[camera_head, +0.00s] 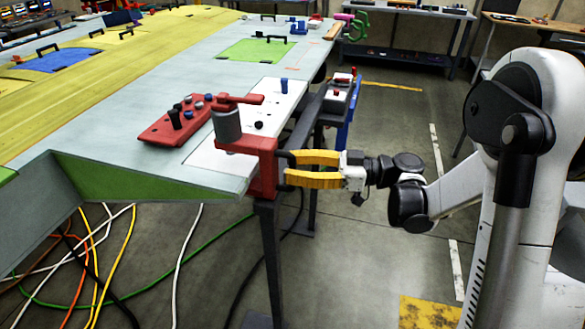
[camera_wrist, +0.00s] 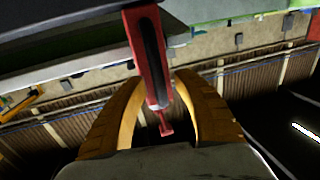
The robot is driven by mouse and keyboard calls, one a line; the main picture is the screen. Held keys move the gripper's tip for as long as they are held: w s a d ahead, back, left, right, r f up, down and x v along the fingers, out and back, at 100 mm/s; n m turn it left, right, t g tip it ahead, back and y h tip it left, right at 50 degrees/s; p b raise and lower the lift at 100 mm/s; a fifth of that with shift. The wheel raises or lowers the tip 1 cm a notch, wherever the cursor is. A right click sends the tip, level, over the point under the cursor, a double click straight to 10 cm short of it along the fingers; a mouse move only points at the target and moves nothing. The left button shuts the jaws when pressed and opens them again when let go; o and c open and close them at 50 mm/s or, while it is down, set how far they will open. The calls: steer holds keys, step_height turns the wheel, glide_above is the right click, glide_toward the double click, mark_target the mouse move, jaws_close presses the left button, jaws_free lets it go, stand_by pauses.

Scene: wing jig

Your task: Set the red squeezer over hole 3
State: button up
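The red squeezer (camera_head: 264,172) is a red C-shaped frame with a grey cylinder (camera_head: 227,124) and a red lever on top. It stands upright at the near right corner of the wing panel, straddling its edge. A black handle (camera_head: 289,174) is on its right side. My gripper (camera_head: 288,169) has its two yellow fingers apart at this handle. In the wrist view the fingers of my gripper (camera_wrist: 160,80) flank the red frame (camera_wrist: 145,50), with a gap on the right; contact on the left is unclear. A white plate (camera_head: 210,156) on the panel has dark holes; no numbers are readable.
A red block (camera_head: 160,131) with black and blue knobs lies on the panel left of the squeezer. A blue peg (camera_head: 284,86) stands on the white plate. A small stand (camera_head: 340,95) is beside the panel edge. Cables lie on the floor; the floor right of the panel is mostly clear.

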jaws_close()
steer(key=w+d, duration=0.2)
steer(key=w, duration=0.5)
steer(key=w+d, duration=0.3)
steer(key=w, duration=0.5)
steer(key=shift+w+d, duration=0.3)
steer(key=shift+d, duration=0.05)
jaws_free()
steer(key=s+d, duration=0.2)
steer(key=d, duration=1)
steer(key=shift+a, duration=0.1)
